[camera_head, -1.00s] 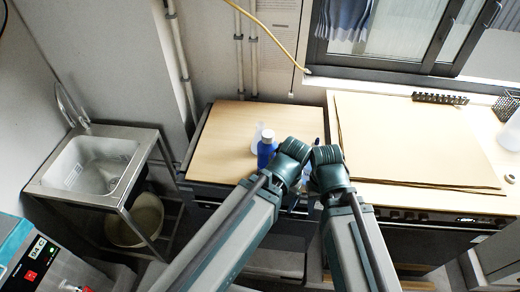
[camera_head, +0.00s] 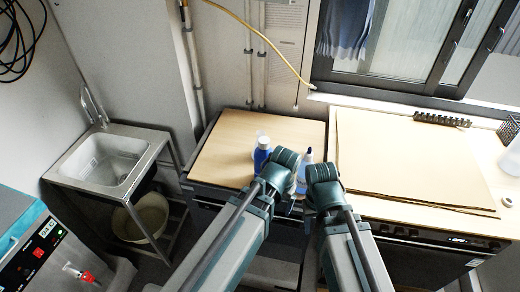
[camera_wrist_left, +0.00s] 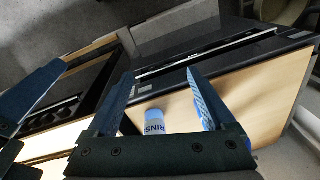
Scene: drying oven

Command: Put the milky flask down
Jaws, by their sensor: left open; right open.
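A whitish flask (camera_head: 263,136) stands on the wooden worktop, partly hidden behind a blue bottle (camera_head: 261,156). I cannot tell for sure that it is the milky flask. A white bottle with a dark blue tip (camera_head: 308,156) stands to the right, partly hidden by my arms. My left gripper (camera_wrist_left: 160,78) is open in the left wrist view. A blue and white labelled bottle (camera_wrist_left: 154,121) shows between its fingers, with no contact visible. My right gripper (camera_head: 322,170) is at the worktop's front right; its fingers are hidden in the head view.
The wooden worktop (camera_head: 222,155) is clear on its left. Brown sheets (camera_head: 400,155) cover the counter at right, with a black rack (camera_head: 442,119) behind. A sink (camera_head: 108,165) stands at left. A window (camera_head: 420,50) and wall are behind.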

